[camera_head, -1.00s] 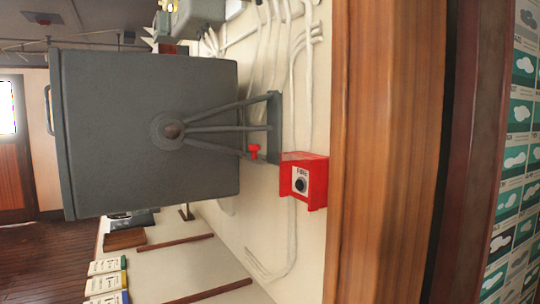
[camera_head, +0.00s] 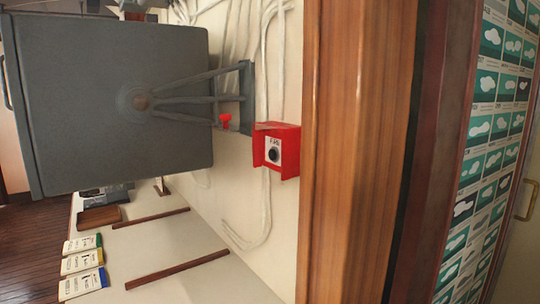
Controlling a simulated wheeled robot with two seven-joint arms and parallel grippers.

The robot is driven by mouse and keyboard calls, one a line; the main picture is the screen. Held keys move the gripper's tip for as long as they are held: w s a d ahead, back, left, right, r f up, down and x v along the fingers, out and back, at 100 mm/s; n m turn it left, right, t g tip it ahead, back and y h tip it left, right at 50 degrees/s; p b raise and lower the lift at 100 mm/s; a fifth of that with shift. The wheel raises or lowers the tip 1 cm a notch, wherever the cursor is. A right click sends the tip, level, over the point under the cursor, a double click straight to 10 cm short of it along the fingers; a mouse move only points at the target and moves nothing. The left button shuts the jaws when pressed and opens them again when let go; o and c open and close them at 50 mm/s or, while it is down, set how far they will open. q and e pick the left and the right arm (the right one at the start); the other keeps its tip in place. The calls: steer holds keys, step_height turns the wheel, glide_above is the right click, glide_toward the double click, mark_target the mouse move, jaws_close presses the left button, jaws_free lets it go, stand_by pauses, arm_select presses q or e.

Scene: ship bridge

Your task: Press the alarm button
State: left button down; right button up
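A red alarm box (camera_head: 291,151) is fixed to the cream wall, near the middle of the head view. A round black button (camera_head: 273,155) sits on its pale front plate, with small lettering that I cannot read. Neither of my grippers shows in the view.
A large grey cabinet (camera_head: 110,105) stands out from the wall on a grey bracket (camera_head: 247,95), left of the red box. A small red knob (camera_head: 226,121) is between them. A wooden post (camera_head: 355,150) is close on the right. White cables (camera_head: 262,215) run along the wall.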

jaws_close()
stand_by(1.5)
